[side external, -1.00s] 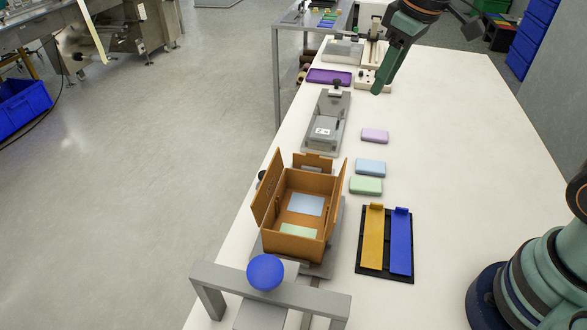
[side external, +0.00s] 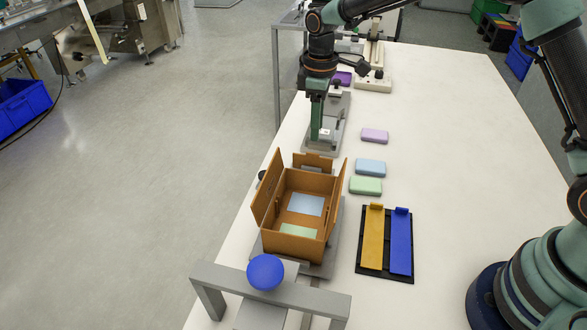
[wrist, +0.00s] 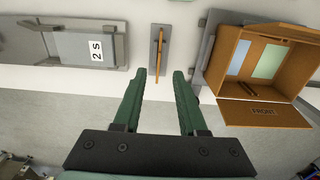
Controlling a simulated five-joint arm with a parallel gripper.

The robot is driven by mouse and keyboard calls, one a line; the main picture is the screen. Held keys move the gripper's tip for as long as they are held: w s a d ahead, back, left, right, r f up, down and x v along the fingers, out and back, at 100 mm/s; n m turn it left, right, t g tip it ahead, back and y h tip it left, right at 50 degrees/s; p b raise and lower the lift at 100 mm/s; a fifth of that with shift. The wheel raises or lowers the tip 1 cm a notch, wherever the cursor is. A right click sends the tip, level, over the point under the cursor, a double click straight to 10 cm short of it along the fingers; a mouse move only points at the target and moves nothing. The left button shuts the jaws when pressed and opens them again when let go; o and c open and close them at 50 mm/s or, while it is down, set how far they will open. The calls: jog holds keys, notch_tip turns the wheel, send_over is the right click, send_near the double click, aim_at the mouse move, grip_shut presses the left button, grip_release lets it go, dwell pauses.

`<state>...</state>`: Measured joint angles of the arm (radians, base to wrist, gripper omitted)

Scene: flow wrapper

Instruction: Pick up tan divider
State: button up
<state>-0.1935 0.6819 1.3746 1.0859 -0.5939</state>
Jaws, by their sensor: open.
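The tan divider (wrist: 158,48) is a thin upright panel, seen nearly edge-on in the wrist view, standing on a narrow grey base (wrist: 153,62). In the side view, a tan panel (side external: 313,162) that appears to be this divider stands just behind the open tan box (side external: 292,242). My gripper (side external: 316,137) points down behind the panel and a little above it. In the wrist view, my open gripper (wrist: 163,73) has the divider's near end in line with the gap between its fingertips. Nothing is held.
A grey fixture marked 2S (wrist: 96,49) lies on the other side. Purple, blue and green blocks (side external: 366,185) and a black tray (side external: 384,275) with yellow and blue strips lie right.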

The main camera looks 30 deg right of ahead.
aim_at(313, 154)
jog(key=f, duration=0.9)
jog(key=shift+w+a, duration=0.15)
jog(key=shift+w, duration=0.1)
grip_shut()
